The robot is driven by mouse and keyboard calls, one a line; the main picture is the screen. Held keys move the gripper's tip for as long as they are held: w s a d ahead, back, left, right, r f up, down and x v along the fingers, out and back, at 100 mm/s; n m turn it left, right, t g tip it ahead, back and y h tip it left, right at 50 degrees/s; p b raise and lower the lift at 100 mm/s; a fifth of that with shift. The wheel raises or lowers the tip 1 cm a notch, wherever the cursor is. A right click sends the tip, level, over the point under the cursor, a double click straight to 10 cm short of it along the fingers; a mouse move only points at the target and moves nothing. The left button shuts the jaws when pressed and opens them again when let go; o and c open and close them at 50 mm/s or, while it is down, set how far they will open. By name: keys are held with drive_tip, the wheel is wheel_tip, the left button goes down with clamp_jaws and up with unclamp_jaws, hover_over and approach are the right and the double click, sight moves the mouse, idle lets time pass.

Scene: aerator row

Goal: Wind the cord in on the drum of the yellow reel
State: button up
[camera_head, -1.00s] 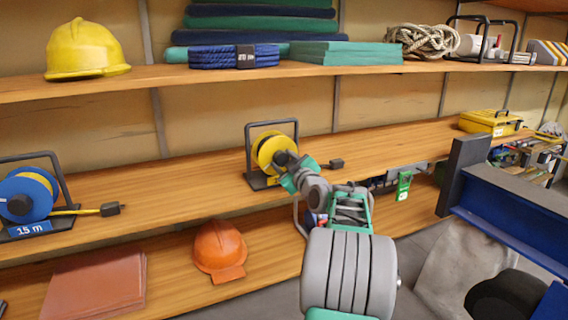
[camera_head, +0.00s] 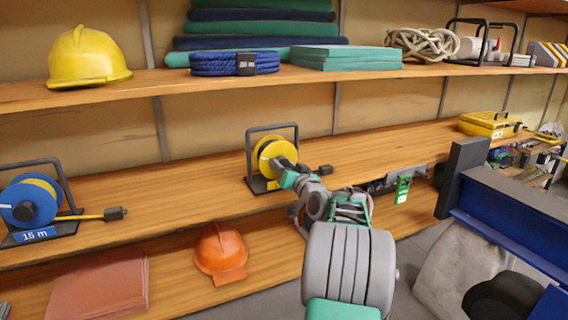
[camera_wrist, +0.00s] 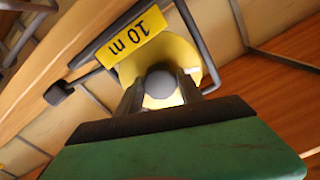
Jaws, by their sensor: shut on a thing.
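The yellow reel (camera_head: 268,158) stands upright in a black frame on the middle shelf. In the wrist view its yellow drum (camera_wrist: 183,57) fills the upper middle, beside a yellow "10 m" label (camera_wrist: 138,31). My gripper (camera_head: 288,167) is at the front of the drum. In the wrist view my gripper (camera_wrist: 161,85) is shut on a round grey knob (camera_wrist: 160,82) at the drum's face. A dark plug (camera_head: 325,170) lies just right of the reel; it also shows in the wrist view (camera_wrist: 58,92). The cord is mostly hidden by my arm.
A blue reel (camera_head: 32,203) marked "15 m" stands at the left of the same shelf, its plug out to the right. An orange helmet (camera_head: 220,252) is below. A blue beam (camera_head: 515,235) stands at right.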

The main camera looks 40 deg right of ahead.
drive_tip(key=m+p, duration=0.2)
drive_tip(key=m, duration=0.1)
drive_tip(key=shift+r+m, duration=0.25)
drive_tip(key=shift+m, duration=0.05)
drive_tip(key=m+p, duration=0.2)
drive_tip(key=m, duration=0.1)
drive_tip(key=shift+m+p, duration=0.3)
drive_tip(key=shift+p, duration=0.1)
drive_tip(key=m+p, duration=0.3)
drive_tip(key=m, duration=0.1)
drive_tip(key=shift+r, duration=0.1)
drive_tip(key=shift+m+p, duration=0.95)
drive_tip(key=shift+m, duration=0.25)
drive_tip(key=shift+f, duration=0.2)
drive_tip(key=o, duration=1.4)
drive_tip(key=shift+f, duration=0.1)
